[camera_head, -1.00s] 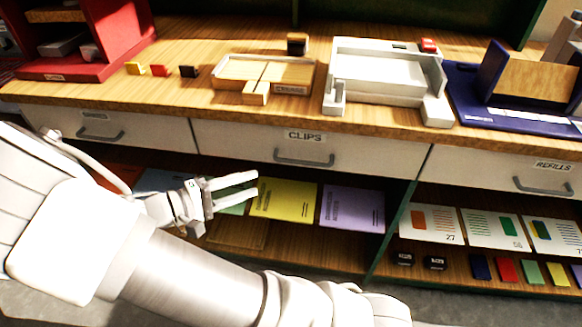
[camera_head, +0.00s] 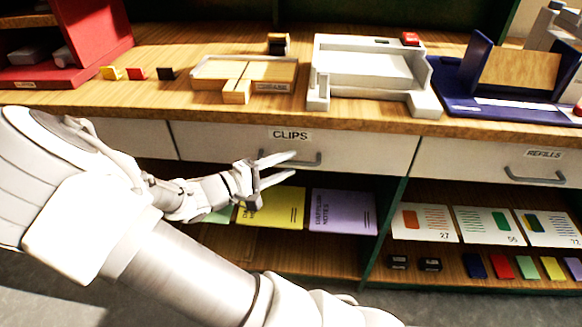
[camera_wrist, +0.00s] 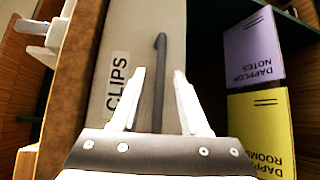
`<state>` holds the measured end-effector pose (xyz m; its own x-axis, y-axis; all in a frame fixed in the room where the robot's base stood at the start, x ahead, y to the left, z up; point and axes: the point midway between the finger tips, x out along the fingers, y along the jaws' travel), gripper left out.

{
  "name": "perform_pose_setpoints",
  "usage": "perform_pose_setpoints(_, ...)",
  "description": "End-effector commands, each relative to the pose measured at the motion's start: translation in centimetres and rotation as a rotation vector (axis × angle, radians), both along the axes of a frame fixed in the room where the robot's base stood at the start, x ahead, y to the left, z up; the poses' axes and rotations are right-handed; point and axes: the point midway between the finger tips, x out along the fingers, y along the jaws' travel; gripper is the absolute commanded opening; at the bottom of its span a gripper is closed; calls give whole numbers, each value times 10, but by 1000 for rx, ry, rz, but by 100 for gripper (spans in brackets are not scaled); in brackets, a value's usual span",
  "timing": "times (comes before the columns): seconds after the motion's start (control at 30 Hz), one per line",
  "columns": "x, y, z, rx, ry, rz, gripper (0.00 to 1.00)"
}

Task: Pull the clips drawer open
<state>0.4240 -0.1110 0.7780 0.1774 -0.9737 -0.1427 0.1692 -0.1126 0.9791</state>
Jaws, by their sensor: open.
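The clips drawer (camera_head: 372,150) is a white front under the wooden counter, labelled CLIPS, and it looks closed. Its grey bar handle (camera_head: 308,162) is below the label. My gripper (camera_head: 296,165) is open in front of the handle's left part, with its fingers pointing right. In the wrist view the handle (camera_wrist: 160,75) runs between the two open fingers of my gripper (camera_wrist: 160,78), ahead of and between the tips. The CLIPS label (camera_wrist: 117,85) is beside the left finger. I cannot tell whether the fingers touch the handle.
The wooden counter (camera_head: 200,112) above the drawer holds a wooden tray (camera_head: 245,70), a white tray (camera_head: 370,65) and a blue stand (camera_head: 460,90). Below, a shelf holds yellow (camera_head: 285,207) and purple (camera_head: 343,210) notebooks. The refills drawer (camera_head: 465,160) is to the right.

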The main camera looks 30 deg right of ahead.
Motion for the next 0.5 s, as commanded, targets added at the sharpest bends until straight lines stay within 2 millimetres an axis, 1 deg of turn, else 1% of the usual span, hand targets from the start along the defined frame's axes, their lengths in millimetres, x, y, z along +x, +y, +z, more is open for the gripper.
perform_pose_setpoints(0.03, 1, -6, -3, 0, 0, -1, 45)
perform_pose_setpoints(0.1, 2, -13, -3, 0, 0, -2, 45)
perform_pose_setpoints(0.2, 3, -18, -3, 0, 1, 0, 45)
perform_pose_setpoints(0.5, 4, -20, -3, 0, 1, 1, 45)
